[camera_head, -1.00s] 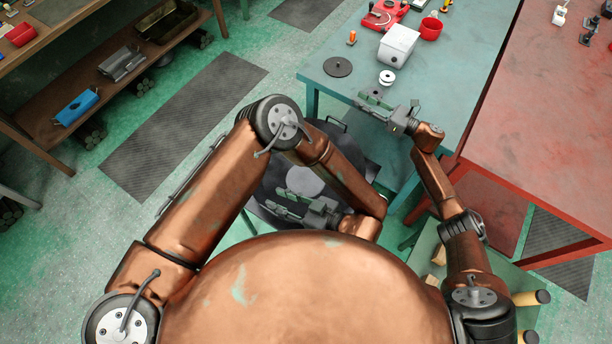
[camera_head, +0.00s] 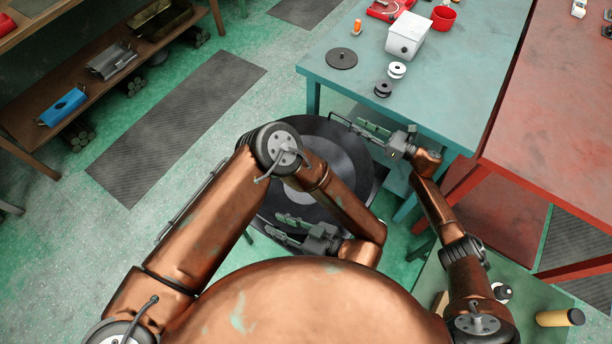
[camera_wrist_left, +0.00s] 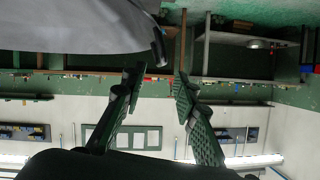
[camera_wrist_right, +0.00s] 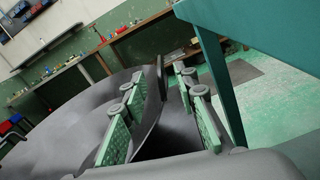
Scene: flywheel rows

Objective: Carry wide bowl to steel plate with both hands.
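The wide bowl (camera_head: 337,145) is a large dark grey round vessel below my arms in the head view, partly hidden by my left arm. My right gripper (camera_head: 345,124) is open at its far right rim. In the right wrist view the bowl's wall (camera_wrist_right: 60,115) rises between the spread fingers (camera_wrist_right: 168,85), with gaps showing. My left gripper (camera_head: 277,228) is open at the near side. In the left wrist view the bowl's outside (camera_wrist_left: 75,30) is at upper left, and a dark handle-like piece (camera_wrist_left: 158,47) is just beyond the spread fingertips (camera_wrist_left: 158,76). I cannot pick out the steel plate.
A teal table (camera_head: 440,85) holds a black disc (camera_head: 341,58), white and black spools (camera_head: 397,70), a white box (camera_head: 407,36) and a red cup (camera_head: 443,18). A red table (camera_head: 550,110) stands at right. Floor with a dark mat (camera_head: 175,125) is clear at left.

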